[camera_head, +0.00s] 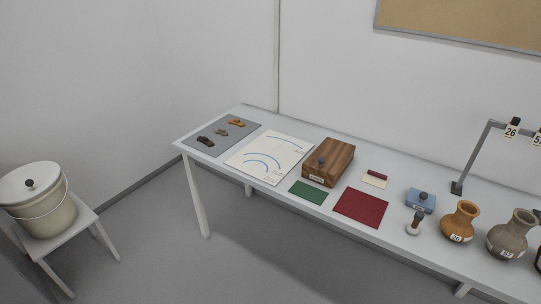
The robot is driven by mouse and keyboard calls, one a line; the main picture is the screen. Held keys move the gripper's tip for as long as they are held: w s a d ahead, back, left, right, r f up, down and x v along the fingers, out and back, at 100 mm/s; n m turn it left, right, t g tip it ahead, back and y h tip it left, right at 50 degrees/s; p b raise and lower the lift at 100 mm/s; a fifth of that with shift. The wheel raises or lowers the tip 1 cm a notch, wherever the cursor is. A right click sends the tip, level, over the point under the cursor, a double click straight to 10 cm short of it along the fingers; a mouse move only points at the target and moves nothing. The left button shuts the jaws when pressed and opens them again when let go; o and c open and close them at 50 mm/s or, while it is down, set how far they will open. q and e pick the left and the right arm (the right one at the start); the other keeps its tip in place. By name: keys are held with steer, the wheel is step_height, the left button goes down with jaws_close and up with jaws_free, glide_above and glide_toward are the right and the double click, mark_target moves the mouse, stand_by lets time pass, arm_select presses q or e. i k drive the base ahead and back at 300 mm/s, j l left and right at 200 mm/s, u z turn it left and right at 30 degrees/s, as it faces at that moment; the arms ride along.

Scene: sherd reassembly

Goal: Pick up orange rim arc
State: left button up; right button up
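The orange rim arc (237,122) is a small orange piece lying on the grey mat (212,146) at the far left end of the white table. A brownish-orange piece (221,131) and a dark brown piece (205,140) lie on the same mat, nearer the front edge. The pieces are small, so their exact shapes are hard to tell. Neither of my grippers shows in the head view.
A white sheet with blue arcs (262,173) lies beside the mat. A wooden box (329,162), green mat (308,192), red mat (361,207), blue box (420,200) and vases (460,222) stand farther right. A lidded bucket (48,217) sits on a stool at left.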

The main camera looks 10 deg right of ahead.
mark_target(236, 122)
steer(key=i+j+z, duration=0.15)
steer(key=i+j, duration=0.55)
